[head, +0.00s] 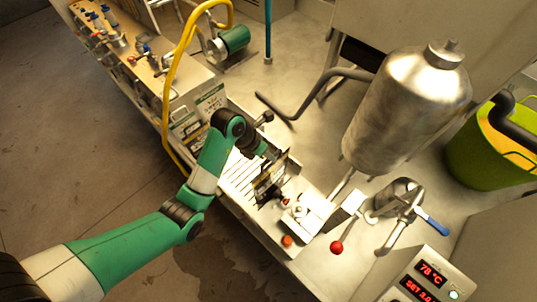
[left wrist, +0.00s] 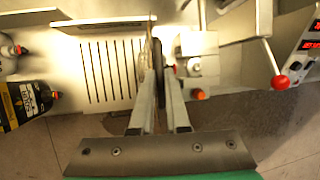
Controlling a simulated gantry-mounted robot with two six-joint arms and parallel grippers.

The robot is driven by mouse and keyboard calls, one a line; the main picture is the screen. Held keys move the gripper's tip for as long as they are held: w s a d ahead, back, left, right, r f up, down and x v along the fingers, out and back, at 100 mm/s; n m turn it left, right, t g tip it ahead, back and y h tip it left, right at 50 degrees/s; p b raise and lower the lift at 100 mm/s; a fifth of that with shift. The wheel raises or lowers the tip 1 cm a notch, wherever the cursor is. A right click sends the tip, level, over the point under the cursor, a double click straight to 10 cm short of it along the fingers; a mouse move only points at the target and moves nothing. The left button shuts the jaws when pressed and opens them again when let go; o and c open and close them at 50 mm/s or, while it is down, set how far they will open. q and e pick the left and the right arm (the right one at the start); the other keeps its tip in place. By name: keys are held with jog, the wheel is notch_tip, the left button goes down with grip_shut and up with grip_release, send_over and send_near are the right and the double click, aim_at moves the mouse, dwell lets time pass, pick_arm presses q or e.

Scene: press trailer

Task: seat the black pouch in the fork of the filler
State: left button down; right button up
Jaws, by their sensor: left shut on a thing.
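My left gripper (head: 274,163) is shut on the black pouch (head: 266,188) and holds it upright over the slotted drip tray, beside the filler (head: 316,214). In the left wrist view the pouch (left wrist: 157,62) shows edge-on as a thin dark strip between the two fingers (left wrist: 159,75). The filler's block (left wrist: 199,58) with a red and an orange button is just right of the fingers there. I cannot make out the fork clearly, nor whether the pouch touches it. My right gripper is in neither view.
Other pouches with printed labels (left wrist: 26,104) stand left of the slotted tray (left wrist: 108,72). A lever with a red ball (head: 336,246) and a display box (head: 420,285) are to the right. A steel tank (head: 405,110) stands behind.

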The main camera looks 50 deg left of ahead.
pick_arm(q)
jog(key=shift+f+b, duration=0.6)
jog(key=shift+f, duration=0.05)
jog(key=c, duration=0.8)
grip_release()
jog(key=shift+c, duration=0.2)
jog(key=shift+r, duration=0.15)
jog(key=p+v, duration=0.7)
jog(key=v, duration=0.4)
jog(key=shift+s+r, duration=0.15)
